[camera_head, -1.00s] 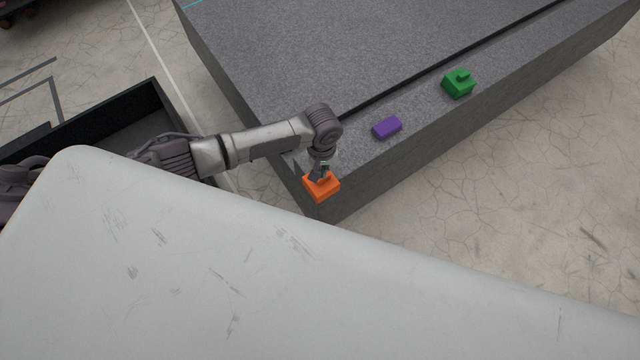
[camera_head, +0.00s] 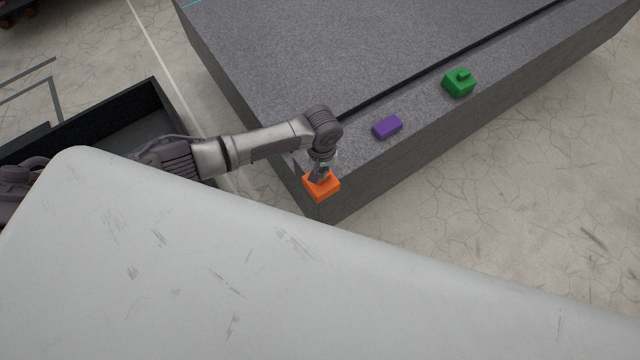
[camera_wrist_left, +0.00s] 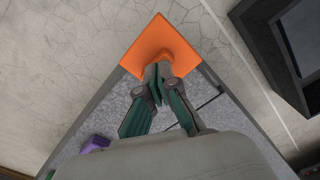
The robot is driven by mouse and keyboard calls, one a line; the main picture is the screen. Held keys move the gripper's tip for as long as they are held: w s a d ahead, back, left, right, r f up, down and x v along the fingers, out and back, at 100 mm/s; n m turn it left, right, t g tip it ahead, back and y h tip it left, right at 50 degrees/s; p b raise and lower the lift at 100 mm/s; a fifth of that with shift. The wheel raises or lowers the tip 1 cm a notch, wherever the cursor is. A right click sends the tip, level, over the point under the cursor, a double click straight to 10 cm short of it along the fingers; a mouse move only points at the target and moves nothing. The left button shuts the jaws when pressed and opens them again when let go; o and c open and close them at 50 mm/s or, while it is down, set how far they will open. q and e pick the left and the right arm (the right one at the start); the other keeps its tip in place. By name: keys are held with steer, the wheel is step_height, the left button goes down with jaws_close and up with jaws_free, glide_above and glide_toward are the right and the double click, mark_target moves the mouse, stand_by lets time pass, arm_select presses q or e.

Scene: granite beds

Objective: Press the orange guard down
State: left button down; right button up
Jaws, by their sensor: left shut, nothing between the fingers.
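The orange guard (camera_head: 322,189) is a square block at the near corner of the granite bed (camera_head: 262,62). In the left wrist view the orange guard (camera_wrist_left: 160,42) shows as a flat square with a raised part in its middle. My left gripper (camera_head: 319,179) points down over the guard from above. In the left wrist view the fingertips of my left gripper (camera_wrist_left: 157,72) are together, at the guard's raised part, with nothing between them. They seem to touch it, but the exact contact is hard to see. My right gripper is not in view.
A purple block (camera_head: 387,127) and a green block with a knob (camera_head: 459,83) sit along the bed's front ledge, right of the guard. A dark open bin (camera_head: 155,92) stands on the floor at the left. The bed's edge drops off beside the guard.

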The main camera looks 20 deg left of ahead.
arm_select(q)
steer(key=shift+f, duration=0.35)
stand_by(0.8)
stand_by(0.8)
steer(key=shift+s+f+p, duration=0.15)
steer(key=shift+s+p, duration=0.05)
steer(key=shift+p, duration=0.55)
stand_by(1.7)
stand_by(0.7)
steer(key=r+p, duration=0.7)
steer(key=p, duration=0.1)
steer(key=shift+w+r, duration=0.2)
step_height(320, 180, up, 12)
stand_by(0.6)
